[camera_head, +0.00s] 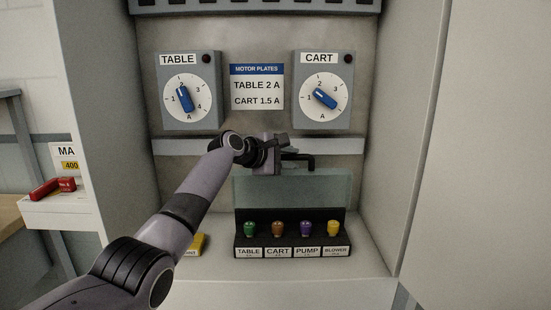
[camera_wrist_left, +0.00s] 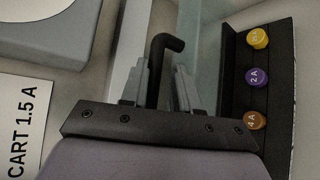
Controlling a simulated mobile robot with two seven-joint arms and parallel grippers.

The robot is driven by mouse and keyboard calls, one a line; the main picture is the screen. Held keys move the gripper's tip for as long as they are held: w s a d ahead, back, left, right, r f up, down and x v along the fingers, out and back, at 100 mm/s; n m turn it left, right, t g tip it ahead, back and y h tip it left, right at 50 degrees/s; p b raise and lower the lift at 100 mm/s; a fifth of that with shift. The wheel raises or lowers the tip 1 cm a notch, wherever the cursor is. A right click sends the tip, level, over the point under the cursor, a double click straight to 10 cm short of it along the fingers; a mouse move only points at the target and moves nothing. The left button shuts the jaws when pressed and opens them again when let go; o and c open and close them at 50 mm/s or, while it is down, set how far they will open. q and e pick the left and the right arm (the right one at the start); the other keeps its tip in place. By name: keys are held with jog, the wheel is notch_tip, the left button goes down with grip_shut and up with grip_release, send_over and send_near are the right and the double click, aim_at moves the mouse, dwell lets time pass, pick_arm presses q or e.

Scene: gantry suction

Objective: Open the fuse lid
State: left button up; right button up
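The fuse box (camera_head: 240,228) stands on the cabinet floor with green, brown, purple and yellow fuses in a row. Its clear lid (camera_head: 292,190) stands raised behind the fuses, which show uncovered. A black bent handle (camera_head: 305,162) is at the lid's top edge. My left gripper (camera_head: 284,152) is at this handle. In the left wrist view the handle (camera_wrist_left: 158,62) shows between the two fingers of my left gripper (camera_wrist_left: 160,85), with a gap on the right finger's side. The glass (camera_wrist_left: 208,50) and several fuses (camera_wrist_left: 253,78) show to the right. My right gripper is not in view.
Two dial boxes, TABLE (camera_head: 190,110) and CART (camera_head: 324,112), are on the back wall with a MOTOR PLATES sign (camera_head: 257,95) between them. A yellow item (camera_head: 198,244) lies left of the fuse box, partly behind my arm. Red items (camera_head: 52,187) lie on a side shelf.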

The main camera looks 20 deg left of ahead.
pick_arm(q)
jog(key=shift+b+v, duration=0.4)
jog(key=shift+v, duration=2.3)
